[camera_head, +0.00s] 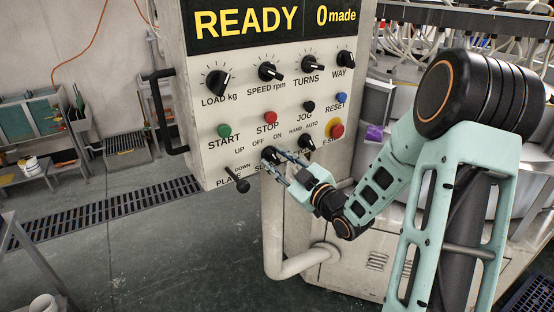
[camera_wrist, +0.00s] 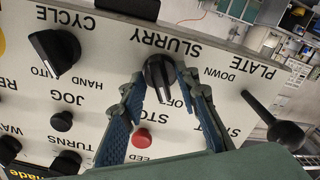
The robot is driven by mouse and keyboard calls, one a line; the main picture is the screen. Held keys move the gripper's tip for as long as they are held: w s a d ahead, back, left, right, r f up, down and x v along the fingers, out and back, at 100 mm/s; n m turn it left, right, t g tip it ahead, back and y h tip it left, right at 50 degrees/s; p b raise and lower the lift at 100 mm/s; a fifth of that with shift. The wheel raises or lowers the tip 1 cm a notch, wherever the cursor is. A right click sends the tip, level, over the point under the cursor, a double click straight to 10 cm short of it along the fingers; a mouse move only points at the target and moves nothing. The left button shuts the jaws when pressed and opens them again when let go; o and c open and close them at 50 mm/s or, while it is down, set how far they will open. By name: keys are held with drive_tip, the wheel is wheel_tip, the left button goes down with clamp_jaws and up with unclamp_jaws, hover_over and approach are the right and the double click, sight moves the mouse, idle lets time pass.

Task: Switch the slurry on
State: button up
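The slurry switch is a black rotary knob (camera_wrist: 159,74) on the white control panel (camera_head: 207,100), under the OFF and ON marks in the head view. In the wrist view the panel is upside down, and the knob's white pointer line leans slightly toward the OFF side. The ON mark is hidden there. My gripper (camera_wrist: 158,78) is open, with one blue-padded finger on each side of the knob. Small gaps seem to show between fingertips and knob. In the head view my gripper (camera_head: 273,161) reaches the panel's lower edge and covers most of the SLURRY label.
Close by are the PLATE lever (camera_wrist: 286,134), the CYCLE hand/auto knob (camera_wrist: 55,52), the red STOP button (camera_wrist: 142,138) and the JOG button (camera_wrist: 62,121). The emergency stop (camera_head: 337,130) sits to the right. The display reads READY, 0 made. A pale pipe (camera_head: 290,267) runs below the panel.

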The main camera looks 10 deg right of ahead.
drive_tip(key=shift+c, duration=0.4)
clamp_jaws()
drive_tip(key=shift+m, duration=0.3)
drive_tip(key=m, duration=0.5)
drive_tip(key=m+p, duration=0.1)
drive_tip(key=m, duration=0.5)
drive_tip(key=shift+m, duration=0.3)
drive_tip(key=shift+o, duration=0.4)
unclamp_jaws()
